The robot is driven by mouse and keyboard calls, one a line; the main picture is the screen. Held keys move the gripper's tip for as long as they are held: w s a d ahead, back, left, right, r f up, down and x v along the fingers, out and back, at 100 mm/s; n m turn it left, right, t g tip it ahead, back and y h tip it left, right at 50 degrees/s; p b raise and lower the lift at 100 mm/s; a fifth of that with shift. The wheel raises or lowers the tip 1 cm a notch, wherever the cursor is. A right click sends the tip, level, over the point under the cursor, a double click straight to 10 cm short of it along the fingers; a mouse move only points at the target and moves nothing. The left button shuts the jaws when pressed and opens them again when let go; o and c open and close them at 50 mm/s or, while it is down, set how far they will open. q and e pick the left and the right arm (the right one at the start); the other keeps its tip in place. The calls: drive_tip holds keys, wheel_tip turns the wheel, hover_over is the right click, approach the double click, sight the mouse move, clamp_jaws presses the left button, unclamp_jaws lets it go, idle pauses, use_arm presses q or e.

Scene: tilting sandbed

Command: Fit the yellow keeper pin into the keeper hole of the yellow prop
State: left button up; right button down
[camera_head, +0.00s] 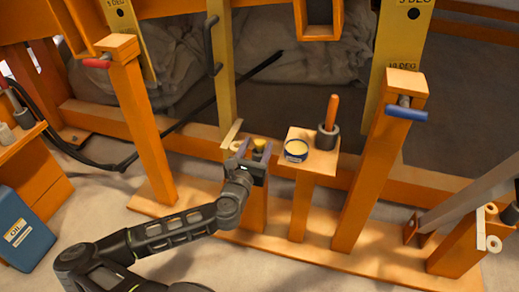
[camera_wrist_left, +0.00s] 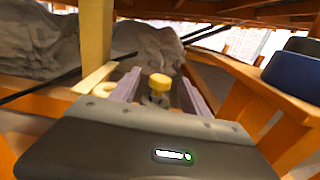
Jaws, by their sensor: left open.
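The yellow keeper pin shows as a yellow cap (camera_wrist_left: 158,83) on a grey stem in the left wrist view, and as a small yellow knob (camera_head: 260,144) in the head view. My left gripper (camera_head: 258,158) is open, its two mauve fingers (camera_wrist_left: 160,95) on either side of the pin. I cannot tell whether they touch it. The pin's lower end is hidden behind my gripper body. The yellow prop (camera_head: 222,85) stands upright just behind, left of the pin, and also shows in the wrist view (camera_wrist_left: 97,42). I cannot make out its keeper hole. My right gripper is not in view.
Orange posts (camera_head: 140,120) and (camera_head: 380,165) rise on both sides. A cream ring and bar lie beside the pin (camera_wrist_left: 105,90).

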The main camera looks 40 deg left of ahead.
use_arm(q)
drive_tip(key=shift+w, duration=0.1)
drive_tip(key=shift+w+a+f+b, duration=0.1)
drive_tip(key=shift+w+f+b, duration=0.05)
drive_tip(key=shift+w+b, duration=0.2)
drive_tip(key=b+x, duration=0.1)
drive_tip(key=x, duration=0.2)
drive_tip(key=shift+w, duration=0.3)
drive_tip(key=shift+w+a, duration=0.2)
drive_tip(key=shift+w, duration=0.1)
drive_tip(key=shift+c, duration=0.4)
clamp_jaws()
